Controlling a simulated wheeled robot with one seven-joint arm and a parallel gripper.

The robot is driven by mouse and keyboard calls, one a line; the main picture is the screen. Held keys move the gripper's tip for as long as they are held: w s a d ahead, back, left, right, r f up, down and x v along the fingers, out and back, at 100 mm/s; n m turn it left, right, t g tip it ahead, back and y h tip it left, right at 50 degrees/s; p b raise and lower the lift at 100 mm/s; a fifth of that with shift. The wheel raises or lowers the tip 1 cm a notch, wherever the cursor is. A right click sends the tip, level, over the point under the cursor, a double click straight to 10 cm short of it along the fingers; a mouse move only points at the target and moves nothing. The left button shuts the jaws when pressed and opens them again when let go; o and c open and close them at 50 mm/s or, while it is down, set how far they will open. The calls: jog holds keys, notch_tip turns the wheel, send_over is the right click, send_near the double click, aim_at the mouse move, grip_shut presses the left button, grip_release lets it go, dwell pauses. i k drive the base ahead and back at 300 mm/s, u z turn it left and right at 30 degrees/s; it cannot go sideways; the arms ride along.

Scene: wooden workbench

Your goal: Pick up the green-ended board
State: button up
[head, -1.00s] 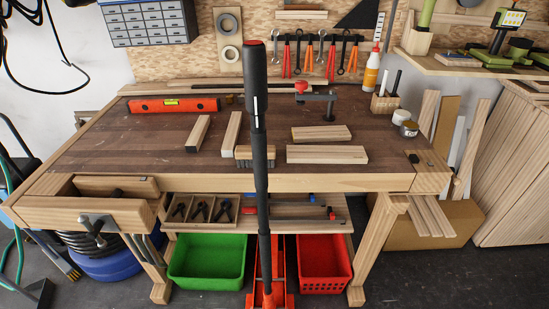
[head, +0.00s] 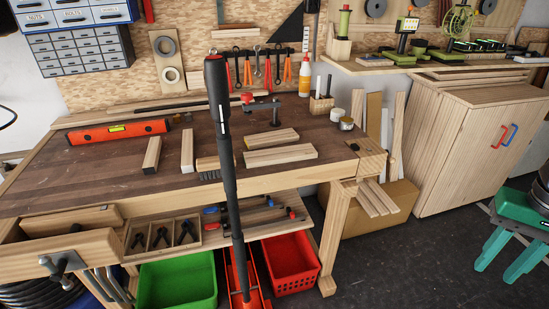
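Several short pale boards lie on the dark workbench top (head: 110,165). In the head view, one board (head: 152,156) and another (head: 187,150) point away from me on the left. Two more, an upper board (head: 272,138) and a lower board (head: 280,155), lie crosswise to the right and apart from the first two. I cannot make out a green end on any of them. My gripper is not in view.
A tall black handle (head: 226,150) rises from a red floor jack (head: 250,293) in front of the bench. A brush (head: 208,167), red level (head: 117,132), clamp (head: 275,115) and glue bottle (head: 304,78) are on the bench.

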aim_at(253, 159)
jog(key=u, duration=0.1)
jog(key=i, duration=1)
jog(key=z, duration=0.1)
